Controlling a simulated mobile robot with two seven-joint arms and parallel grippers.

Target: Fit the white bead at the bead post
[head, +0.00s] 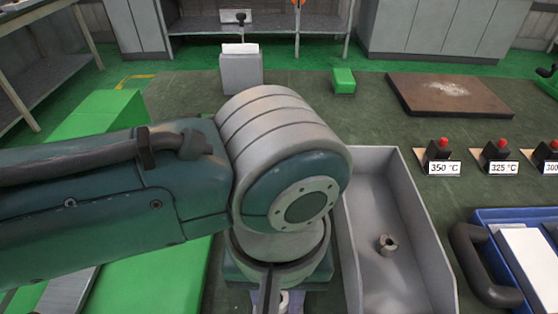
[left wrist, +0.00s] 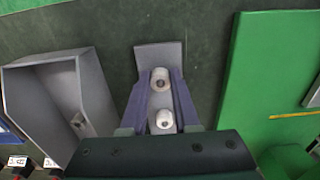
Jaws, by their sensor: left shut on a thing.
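My left gripper (left wrist: 163,78) points down, with its two purple-grey fingers around a white bead (left wrist: 160,80) near the fingertips in the left wrist view. The bead shows a dark centre hole. A second white round piece (left wrist: 165,121) shows between the fingers nearer the palm; I cannot tell whether it is fixed below. A flat grey plate (left wrist: 158,55) lies under and past the fingertips. I cannot make out the bead post clearly. In the head view my left arm hides most of this spot. My right gripper is in neither view.
A grey open tray (head: 359,187) holds a small grey bushing (head: 387,245), right of my left arm. A large green surface (head: 150,270) lies left.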

